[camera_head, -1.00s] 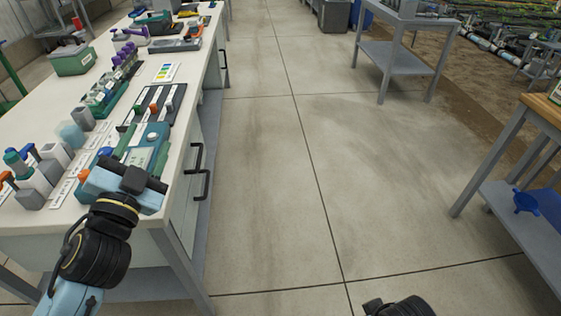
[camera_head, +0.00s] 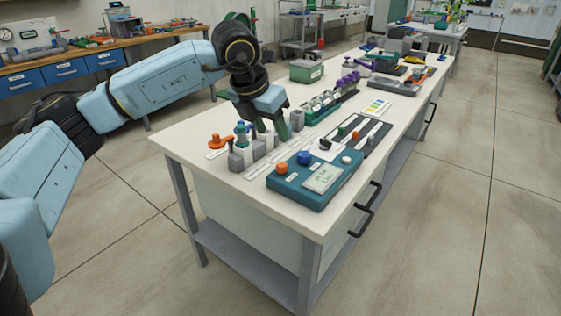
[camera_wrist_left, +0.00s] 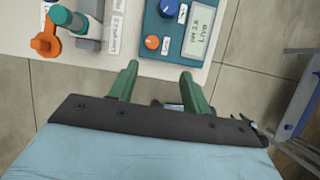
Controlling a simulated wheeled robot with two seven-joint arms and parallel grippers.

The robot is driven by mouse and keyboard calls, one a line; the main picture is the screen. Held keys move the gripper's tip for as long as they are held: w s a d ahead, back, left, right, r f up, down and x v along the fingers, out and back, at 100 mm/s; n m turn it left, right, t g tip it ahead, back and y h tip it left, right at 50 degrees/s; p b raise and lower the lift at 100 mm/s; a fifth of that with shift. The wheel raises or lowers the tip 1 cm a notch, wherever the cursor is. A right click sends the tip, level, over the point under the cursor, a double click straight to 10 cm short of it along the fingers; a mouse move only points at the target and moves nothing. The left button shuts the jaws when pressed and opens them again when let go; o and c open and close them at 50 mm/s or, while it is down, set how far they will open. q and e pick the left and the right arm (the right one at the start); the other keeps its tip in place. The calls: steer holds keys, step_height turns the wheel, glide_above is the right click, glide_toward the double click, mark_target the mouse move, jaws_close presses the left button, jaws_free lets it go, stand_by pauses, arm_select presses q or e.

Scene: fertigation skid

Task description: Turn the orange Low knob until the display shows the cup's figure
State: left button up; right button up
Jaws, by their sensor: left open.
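The teal meter box (camera_head: 310,198) lies on the white bench near its front corner. On it are the orange knob (camera_head: 281,168), a blue knob (camera_head: 304,158) and a grey display (camera_head: 322,178). The orange knob (camera_wrist_left: 152,42) and display (camera_wrist_left: 198,38) also show in the left wrist view. The display's lower line looks like "Live"; its figure is too small to read surely. My left gripper (camera_wrist_left: 158,76) is open and empty, its green fingers apart and pointing toward the box's orange-knob end, not touching the knob. I cannot clearly make out the cup. My right gripper is out of view.
Grey blocks (camera_head: 240,158) holding probes and an orange handle (camera_head: 219,141) stand left of the box. A dark tray (camera_head: 362,137) lies behind it. A green bottle rack and tools fill the bench's far part. Open floor lies to the right.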

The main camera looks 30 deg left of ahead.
mark_target(282, 164)
arm_select(q)
steer(key=b+x, duration=0.1)
steer(key=x, duration=0.3)
steer(key=a+b+x, duration=0.1)
steer(key=x, duration=0.3)
steer(key=b+x, duration=0.1)
steer(key=x, duration=0.2)
steer(key=shift+w+a+f, duration=0.1)
steer(key=shift+a+f, duration=0.1)
steer(key=shift+f, duration=0.25)
steer(key=shift+w+f, duration=0.25)
steer(key=shift+f, duration=0.3)
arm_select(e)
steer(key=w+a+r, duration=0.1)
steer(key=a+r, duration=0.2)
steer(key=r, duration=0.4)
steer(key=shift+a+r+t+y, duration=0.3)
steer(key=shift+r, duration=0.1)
arm_select(q)
steer(key=shift+c, duration=0.5)
steer(key=c, duration=0.9)
